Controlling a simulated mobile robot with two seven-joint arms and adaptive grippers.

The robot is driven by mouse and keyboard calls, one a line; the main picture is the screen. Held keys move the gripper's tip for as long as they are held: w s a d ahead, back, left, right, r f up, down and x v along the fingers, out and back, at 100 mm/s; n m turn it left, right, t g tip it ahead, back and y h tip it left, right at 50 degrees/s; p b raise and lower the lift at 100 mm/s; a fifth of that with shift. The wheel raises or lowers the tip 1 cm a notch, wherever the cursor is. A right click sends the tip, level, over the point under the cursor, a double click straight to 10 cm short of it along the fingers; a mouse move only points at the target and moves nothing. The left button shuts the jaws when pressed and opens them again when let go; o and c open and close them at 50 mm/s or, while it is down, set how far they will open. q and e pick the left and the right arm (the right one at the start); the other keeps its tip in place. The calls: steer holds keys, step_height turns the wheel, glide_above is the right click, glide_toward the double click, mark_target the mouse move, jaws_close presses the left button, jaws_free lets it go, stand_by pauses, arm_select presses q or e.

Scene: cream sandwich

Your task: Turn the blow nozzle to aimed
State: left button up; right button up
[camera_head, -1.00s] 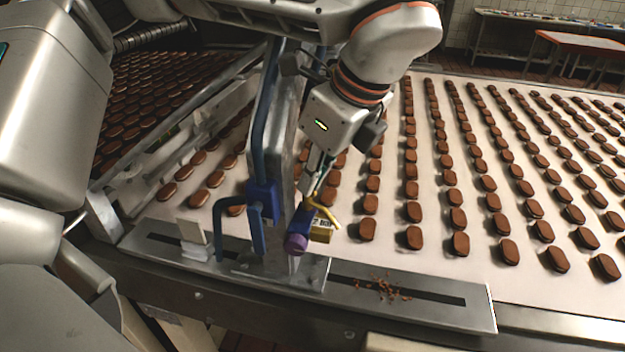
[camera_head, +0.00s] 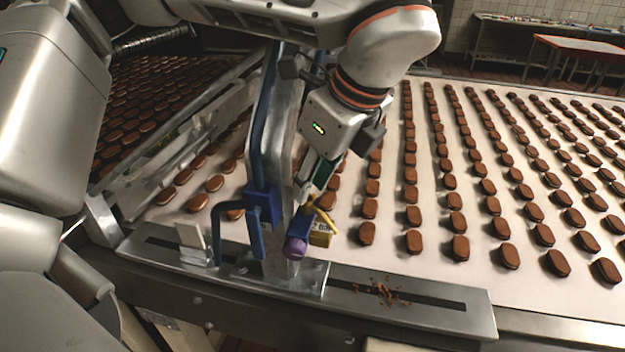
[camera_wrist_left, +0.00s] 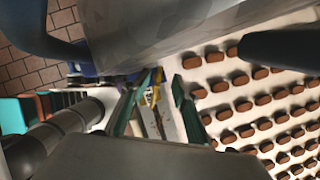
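The blow nozzle (camera_head: 295,246) has a purple tip and a blue body, with a yellow lever (camera_head: 326,220) beside it. It is mounted at the lower end of a grey metal post (camera_head: 283,130) above the belt edge. My left gripper (camera_head: 312,192) points down just above the lever. In the left wrist view its teal-padded fingers (camera_wrist_left: 157,108) are apart, with a bit of yellow between them. I cannot tell whether they touch the lever. The gripper partly hides the nozzle's upper side. My right gripper is in neither view.
Rows of brown sandwich biscuits (camera_head: 460,247) cover the white belt (camera_head: 390,268). A blue bent pipe (camera_head: 217,228) and a white block (camera_head: 190,236) stand left of the nozzle. A slotted metal rail (camera_head: 450,317) with crumbs (camera_head: 385,291) runs along the front. A red-topped table (camera_head: 580,42) is far back.

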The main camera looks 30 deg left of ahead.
arm_select(q)
steer(key=v, duration=0.8)
